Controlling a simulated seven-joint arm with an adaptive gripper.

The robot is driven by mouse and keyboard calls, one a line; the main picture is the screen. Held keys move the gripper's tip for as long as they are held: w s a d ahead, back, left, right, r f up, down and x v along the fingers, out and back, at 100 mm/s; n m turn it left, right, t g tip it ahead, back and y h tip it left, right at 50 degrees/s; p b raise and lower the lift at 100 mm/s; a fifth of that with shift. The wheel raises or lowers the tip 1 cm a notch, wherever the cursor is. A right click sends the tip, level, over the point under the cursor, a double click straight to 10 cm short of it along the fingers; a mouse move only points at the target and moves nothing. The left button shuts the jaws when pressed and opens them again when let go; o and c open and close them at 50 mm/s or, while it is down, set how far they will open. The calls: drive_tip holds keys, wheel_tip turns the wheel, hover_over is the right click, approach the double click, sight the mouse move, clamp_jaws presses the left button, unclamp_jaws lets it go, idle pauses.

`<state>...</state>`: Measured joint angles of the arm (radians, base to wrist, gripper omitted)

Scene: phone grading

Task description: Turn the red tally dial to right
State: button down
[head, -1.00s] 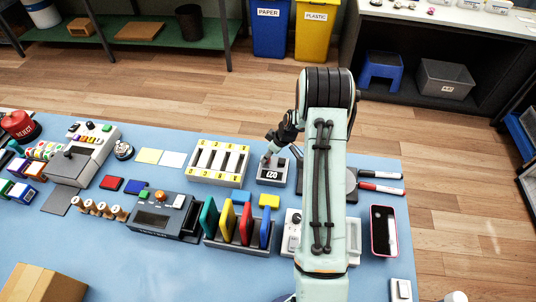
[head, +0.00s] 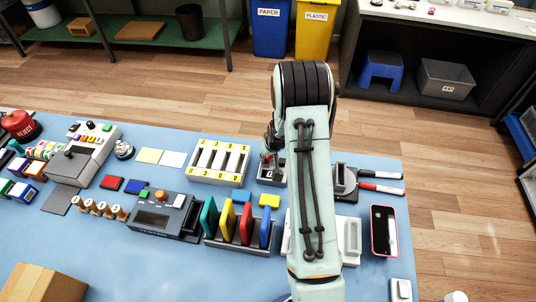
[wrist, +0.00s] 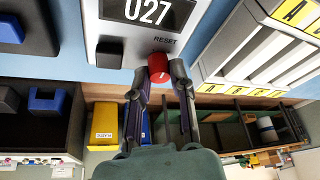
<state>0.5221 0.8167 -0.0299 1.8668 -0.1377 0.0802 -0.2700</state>
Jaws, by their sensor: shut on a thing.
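The red tally dial (wrist: 159,68) is a small red knob with a white mark, next to the word RESET on the grey tally counter (wrist: 118,50). The counter's display reads 027 in the wrist view. My gripper (wrist: 159,76) has one fingertip on each side of the red dial and is shut on it. In the head view the counter (head: 264,181) stands at the back of the blue table, right of the slotted tray. My arm hides its right part, and the fingers reach it from above. The dial is too small there to judge its angle.
The white slotted tray with yellow labels (head: 219,183) stands close on the left of the counter. Coloured folders in a rack (head: 240,245) stand in front. A dark button (wrist: 110,52) sits on the counter beside the dial.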

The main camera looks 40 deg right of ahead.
drive_tip(key=m+h, duration=0.1)
drive_tip(key=m, duration=0.2)
drive_tip(key=m+g+h, duration=0.1)
drive_tip(key=m, duration=0.2)
drive_tip(key=shift+m, duration=0.3)
idle(0.4)
